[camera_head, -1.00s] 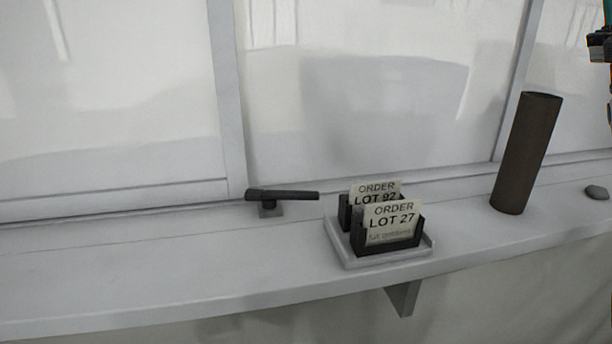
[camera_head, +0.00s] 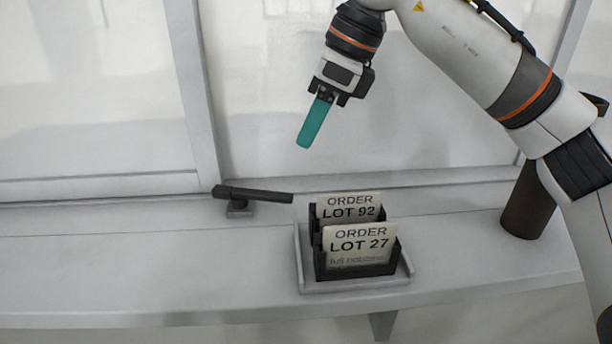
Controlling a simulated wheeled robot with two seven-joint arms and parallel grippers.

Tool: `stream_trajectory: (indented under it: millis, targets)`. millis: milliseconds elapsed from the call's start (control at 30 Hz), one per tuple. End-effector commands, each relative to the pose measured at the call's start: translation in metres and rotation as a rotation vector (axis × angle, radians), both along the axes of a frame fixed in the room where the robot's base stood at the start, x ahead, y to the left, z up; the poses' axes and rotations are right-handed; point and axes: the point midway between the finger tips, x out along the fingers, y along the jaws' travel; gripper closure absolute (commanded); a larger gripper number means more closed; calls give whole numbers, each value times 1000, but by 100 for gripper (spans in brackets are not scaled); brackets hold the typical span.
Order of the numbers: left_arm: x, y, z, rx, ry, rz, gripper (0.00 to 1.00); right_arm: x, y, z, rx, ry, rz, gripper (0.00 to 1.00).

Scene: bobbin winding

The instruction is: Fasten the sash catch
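The sash catch is a dark lever handle (camera_head: 252,194) on a small grey base (camera_head: 239,209), on the sill at the foot of the window frame. The lever lies nearly level and points right. My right gripper (camera_head: 311,134) hangs above and to the right of the lever, apart from it, with its teal fingers pointing down. The fingers show as one teal strip, so I cannot tell whether they are open or shut. Nothing shows held in them. My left gripper is out of view.
A pale tray (camera_head: 350,287) with two dark card holders, reading LOT 92 (camera_head: 349,207) and LOT 27 (camera_head: 359,246), stands right of the lever. A dark brown cylinder (camera_head: 522,211) stands farther right, partly behind my arm. The sill left of the catch is clear.

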Motion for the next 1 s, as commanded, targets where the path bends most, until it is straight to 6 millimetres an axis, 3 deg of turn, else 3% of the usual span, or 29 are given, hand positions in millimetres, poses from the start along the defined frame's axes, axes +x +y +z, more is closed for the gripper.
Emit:
stream_trajectory:
  millis: [167, 633, 1000]
  targets:
    - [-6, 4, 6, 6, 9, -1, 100, 2, 6, -17, -14, 2, -2, 62]
    - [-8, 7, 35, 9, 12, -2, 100, 10, 39, -95, -8, 4, 1, 62]
    - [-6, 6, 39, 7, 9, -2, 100, 12, 45, -112, -6, 1, 0, 62]
